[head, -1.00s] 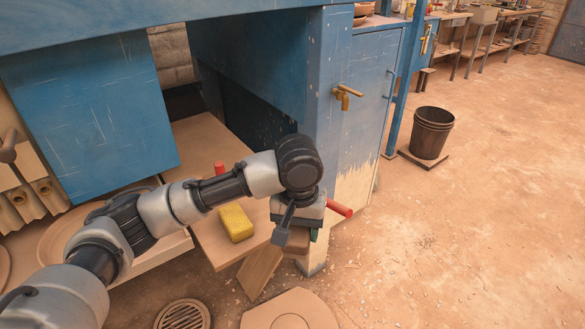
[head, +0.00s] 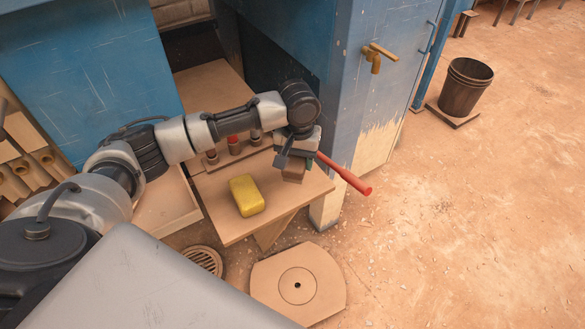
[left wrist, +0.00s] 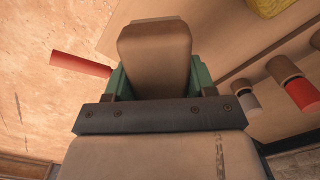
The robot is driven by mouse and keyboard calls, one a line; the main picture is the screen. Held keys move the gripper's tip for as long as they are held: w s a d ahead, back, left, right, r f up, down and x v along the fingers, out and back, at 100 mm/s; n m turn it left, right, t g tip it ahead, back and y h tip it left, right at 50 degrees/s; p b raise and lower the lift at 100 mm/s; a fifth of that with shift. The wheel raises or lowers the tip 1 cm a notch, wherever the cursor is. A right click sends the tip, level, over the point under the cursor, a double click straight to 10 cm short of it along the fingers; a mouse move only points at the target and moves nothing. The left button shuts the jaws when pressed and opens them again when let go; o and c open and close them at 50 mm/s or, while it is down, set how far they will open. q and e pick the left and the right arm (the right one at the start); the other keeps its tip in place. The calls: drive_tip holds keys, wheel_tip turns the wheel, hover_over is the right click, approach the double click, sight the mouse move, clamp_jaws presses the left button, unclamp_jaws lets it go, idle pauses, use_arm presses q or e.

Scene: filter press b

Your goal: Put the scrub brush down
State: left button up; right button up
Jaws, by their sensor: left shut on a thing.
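My left gripper (head: 296,158) is shut on the scrub brush, which has a brown block and a long red handle (head: 345,175). The handle points to the lower right, past the right edge of the wooden shelf (head: 235,222). The brown block (head: 293,171) shows below the gripper, over the shelf's right part. I cannot tell whether it touches the shelf. In the left wrist view the brown block (left wrist: 155,55) sits between green finger pads, with the red handle (left wrist: 80,65) on the left. My right gripper is not in view.
A yellow sponge (head: 246,195) lies on the shelf, left of the brush. Red-topped items (head: 234,145) stand in a row behind it. A blue cabinet with a brass tap (head: 375,57) rises at the right.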

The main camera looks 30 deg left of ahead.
use_arm(q)
drive_tip(key=shift+a+f, duration=0.4)
drive_tip(key=shift+a, duration=0.2)
wheel_tip(320, 180, down, 4)
drive_tip(key=shift+r, duration=0.1)
drive_tip(key=shift+w, duration=0.1)
drive_tip(key=o, duration=0.8)
drive_tip(key=shift+f, duration=0.2)
drive_tip(key=shift+o, duration=0.2)
drive_tip(key=shift+r, duration=0.1)
wheel_tip(320, 180, up, 12)
drive_tip(key=shift+r+p, duration=0.1)
drive_tip(key=shift+p, duration=0.2)
